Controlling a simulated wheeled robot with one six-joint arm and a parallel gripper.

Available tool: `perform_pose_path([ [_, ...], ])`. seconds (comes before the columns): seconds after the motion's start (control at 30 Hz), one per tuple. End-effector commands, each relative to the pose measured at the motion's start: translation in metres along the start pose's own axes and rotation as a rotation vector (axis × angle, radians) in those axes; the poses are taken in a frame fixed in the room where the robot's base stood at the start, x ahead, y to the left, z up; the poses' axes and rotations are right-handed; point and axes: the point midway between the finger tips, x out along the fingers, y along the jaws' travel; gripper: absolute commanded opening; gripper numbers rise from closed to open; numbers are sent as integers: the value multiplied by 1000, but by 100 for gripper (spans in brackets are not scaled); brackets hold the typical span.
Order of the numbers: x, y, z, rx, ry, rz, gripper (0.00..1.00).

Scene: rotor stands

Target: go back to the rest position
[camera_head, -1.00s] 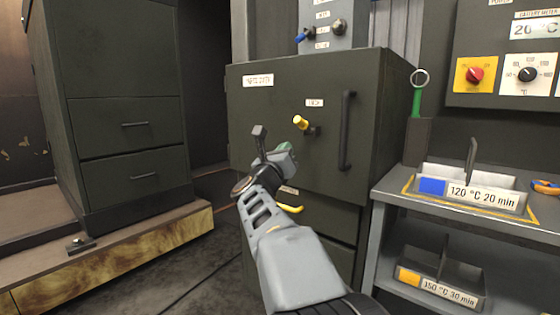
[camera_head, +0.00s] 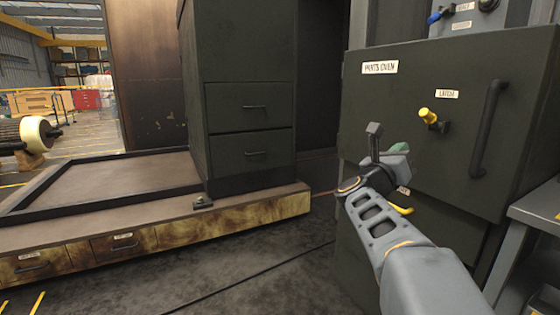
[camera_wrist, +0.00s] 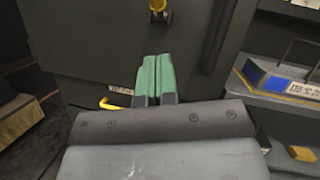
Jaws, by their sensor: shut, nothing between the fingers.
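My gripper (camera_wrist: 155,78) shows in the wrist view with its two green fingers together and nothing between them. In the head view my gripper (camera_head: 397,150) is held in front of the dark parts oven (camera_head: 400,100), below and left of its yellow latch knob (camera_head: 428,115). The knob also shows at the top of the wrist view (camera_wrist: 158,10). The oven door appears closed, with a black bar handle (camera_head: 488,115) at its right.
A dark drawer cabinet (camera_head: 250,60) stands on a low wooden bench (camera_head: 240,212) at the left. A grey shelf (camera_head: 540,205) is at the right edge. In the wrist view it bears a labelled tray (camera_wrist: 290,88). Dark floor (camera_head: 260,275) lies open between bench and oven.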

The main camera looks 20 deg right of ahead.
Motion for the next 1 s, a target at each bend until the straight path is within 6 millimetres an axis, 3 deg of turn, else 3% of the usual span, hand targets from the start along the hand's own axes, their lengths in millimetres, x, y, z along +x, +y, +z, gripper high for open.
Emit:
perform_pose_path([
  [0.17,0,6,18,-62,-13,65,0],
  [0.37,-18,42,84,-403,-122,390,0],
  [0.5,-56,71,126,-756,-295,689,0],
  [0.63,-101,83,150,-1083,-513,944,0],
  [0.77,-149,78,165,-1394,-786,1175,0],
  [1.0,-220,28,169,-1848,-1374,1514,0],
])
